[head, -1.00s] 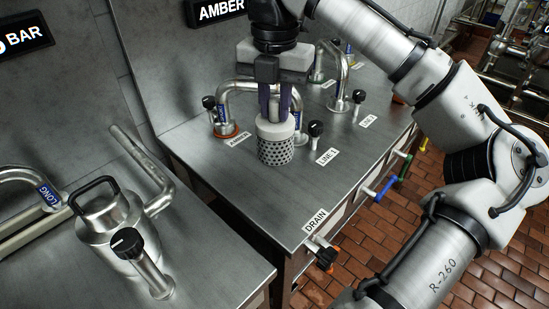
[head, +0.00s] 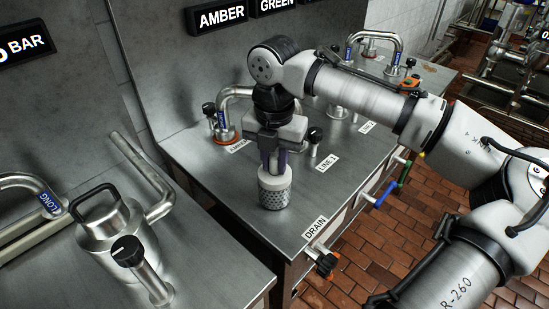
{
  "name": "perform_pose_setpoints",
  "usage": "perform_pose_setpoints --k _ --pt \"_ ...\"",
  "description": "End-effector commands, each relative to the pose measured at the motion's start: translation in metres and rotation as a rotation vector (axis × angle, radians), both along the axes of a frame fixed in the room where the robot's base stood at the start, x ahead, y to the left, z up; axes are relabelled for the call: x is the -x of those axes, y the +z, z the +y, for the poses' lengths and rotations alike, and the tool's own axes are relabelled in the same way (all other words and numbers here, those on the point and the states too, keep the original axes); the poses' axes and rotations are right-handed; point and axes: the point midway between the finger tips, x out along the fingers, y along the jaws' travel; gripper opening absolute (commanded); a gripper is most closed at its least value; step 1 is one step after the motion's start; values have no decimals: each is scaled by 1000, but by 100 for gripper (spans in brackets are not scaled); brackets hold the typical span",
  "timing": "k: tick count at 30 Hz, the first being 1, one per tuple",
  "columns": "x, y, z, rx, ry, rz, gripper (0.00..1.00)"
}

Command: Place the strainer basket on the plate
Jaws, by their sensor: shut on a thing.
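The strainer basket (head: 275,193) is a small upright cylinder with a perforated metal wall and a pale upper band. My gripper (head: 272,165) points down and is shut on the top of the basket, over the front part of the steel bench top (head: 225,185). I cannot tell whether the basket's bottom touches the bench or hangs just above it. I cannot make out a separate plate in this view.
The amber pipe (head: 228,115), the LINE 1 knob (head: 314,140) and more pipes stand behind the basket. The DRAIN valve (head: 323,260) is on the bench's front edge. A metal canister (head: 118,225) stands on the left bench, across a gap. Bench top around the basket is clear.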

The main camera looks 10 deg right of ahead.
Motion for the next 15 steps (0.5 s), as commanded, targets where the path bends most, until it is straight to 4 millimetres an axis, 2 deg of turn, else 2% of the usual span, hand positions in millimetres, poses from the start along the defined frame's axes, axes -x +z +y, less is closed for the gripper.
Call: perform_pose_setpoints --k 3,4,8,15 --pt "0 -2 0 -1 1 -1 0" --pt "0 -2 0 -1 1 -1 23" --pt "0 -2 0 1 0 -1 40" --pt "0 -2 0 0 0 0 43"
